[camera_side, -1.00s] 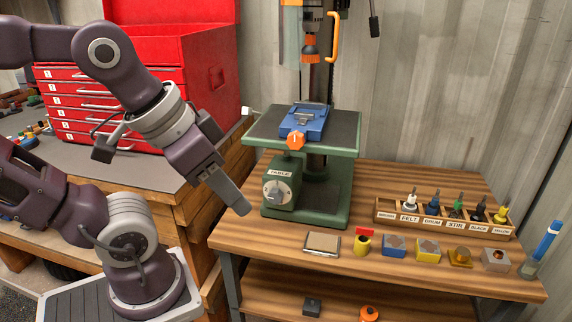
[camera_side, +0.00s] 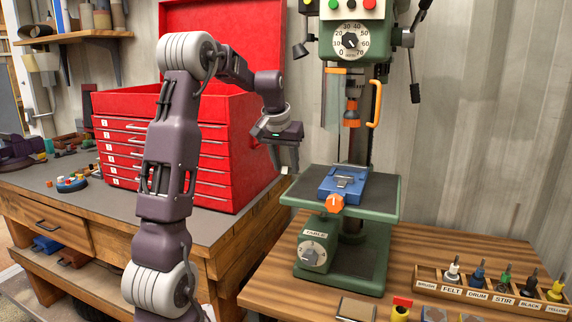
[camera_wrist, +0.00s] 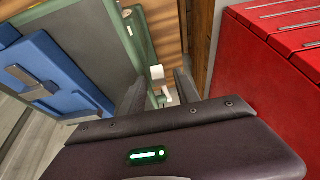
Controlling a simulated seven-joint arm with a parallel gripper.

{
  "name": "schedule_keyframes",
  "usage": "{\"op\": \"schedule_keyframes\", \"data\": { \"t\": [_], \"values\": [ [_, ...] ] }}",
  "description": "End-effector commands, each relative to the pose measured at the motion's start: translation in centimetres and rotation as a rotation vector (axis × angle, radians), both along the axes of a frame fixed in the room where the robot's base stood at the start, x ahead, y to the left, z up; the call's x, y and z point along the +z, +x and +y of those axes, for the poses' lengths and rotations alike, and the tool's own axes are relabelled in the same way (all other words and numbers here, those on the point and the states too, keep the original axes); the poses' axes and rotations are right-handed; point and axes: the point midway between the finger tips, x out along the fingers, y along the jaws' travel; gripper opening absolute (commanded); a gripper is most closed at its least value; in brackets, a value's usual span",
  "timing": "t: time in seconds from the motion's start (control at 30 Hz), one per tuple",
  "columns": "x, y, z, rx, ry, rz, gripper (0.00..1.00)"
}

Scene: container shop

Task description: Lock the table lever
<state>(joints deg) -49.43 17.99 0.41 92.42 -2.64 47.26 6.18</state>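The drill press table (camera_side: 384,191) is a dark plate with a green rim. A small white-tipped lever sticks out at its left edge; its white tip (camera_side: 285,170) shows just below my gripper (camera_side: 284,163) in the side view. In the wrist view the white tip (camera_wrist: 157,73) appears between the two fingers of my gripper (camera_wrist: 158,92), with a gap on either side. The fingers are apart and point down. Whether they touch the lever cannot be told. The lever's shaft is mostly hidden.
A blue vise (camera_side: 344,185) with an orange knob (camera_side: 334,203) sits on the table. A dial box labelled TABLE (camera_side: 312,250) is below. A red tool chest (camera_side: 235,150) stands close on the left. A bit rack (camera_side: 500,292) stands at right.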

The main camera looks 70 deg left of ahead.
Motion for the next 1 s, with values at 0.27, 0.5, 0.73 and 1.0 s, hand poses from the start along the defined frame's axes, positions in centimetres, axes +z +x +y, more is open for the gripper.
{"op": "schedule_keyframes", "data": {
  "t": [0.27,0.5,0.73,1.0],
  "values": [
    [-0.21,0.08,0.04,0.000,0.001,-0.001,0.34],
    [-0.19,0.07,0.03,0.000,0.001,-0.001,0.00],
    [-0.18,0.07,0.02,0.000,0.001,-0.001,0.00],
    [-0.16,0.06,0.02,0.000,0.001,-0.001,0.00]
  ]
}}
